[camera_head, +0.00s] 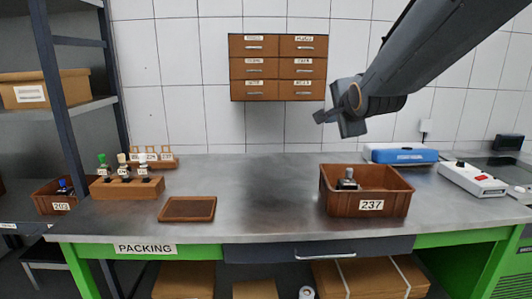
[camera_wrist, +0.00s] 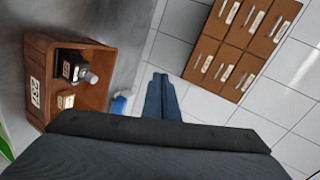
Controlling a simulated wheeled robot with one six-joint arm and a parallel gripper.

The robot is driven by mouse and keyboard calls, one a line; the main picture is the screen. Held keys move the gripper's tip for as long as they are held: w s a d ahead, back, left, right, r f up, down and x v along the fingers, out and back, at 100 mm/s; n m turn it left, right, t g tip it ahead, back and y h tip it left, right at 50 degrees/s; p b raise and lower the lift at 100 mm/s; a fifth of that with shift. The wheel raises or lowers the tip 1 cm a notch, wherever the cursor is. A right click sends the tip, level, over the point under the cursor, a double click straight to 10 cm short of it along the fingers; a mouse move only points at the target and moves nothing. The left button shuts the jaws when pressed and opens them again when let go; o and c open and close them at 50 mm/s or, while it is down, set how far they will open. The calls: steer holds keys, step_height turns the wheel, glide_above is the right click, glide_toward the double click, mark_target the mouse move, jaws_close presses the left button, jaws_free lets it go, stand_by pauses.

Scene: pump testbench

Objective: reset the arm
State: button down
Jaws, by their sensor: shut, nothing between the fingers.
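My gripper (camera_head: 321,117) hangs in the air at the upper right of the head view, above and behind the brown bin labelled 237 (camera_head: 371,206). In the wrist view my gripper (camera_wrist: 161,76) shows its dark blue fingers closed together with nothing between them. Bin 237 also shows in the wrist view (camera_wrist: 42,62), at the left. It holds a dark part with a grey top (camera_head: 347,180). The wrist view shows this dark part (camera_wrist: 70,66) and a small tan item (camera_wrist: 66,101) inside the bin.
A brown drawer cabinet (camera_head: 279,68) is on the tiled wall. A wooden block with several bottle-like parts (camera_head: 127,188) and a flat brown tray (camera_head: 187,209) lie left on the bench (camera_head: 262,193). A blue case (camera_head: 402,154) and white device (camera_head: 472,179) are right.

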steer(key=s+d+f+n+g, duration=0.1)
steer(key=s+f+n+g, duration=0.4)
steer(key=f, duration=0.6)
steer(key=s+f+n+g, duration=0.4)
steer(key=s+f, duration=0.5)
steer(key=s, duration=0.4)
steer(key=s+f+n+g, duration=0.4)
steer(key=s+f+n, duration=0.2)
steer(key=s+f, duration=0.3)
steer(key=s, duration=0.4)
steer(key=shift+s+d+g+h, duration=0.25)
steer(key=shift+s+g+h, duration=0.05)
steer(key=shift+s+h, duration=0.1)
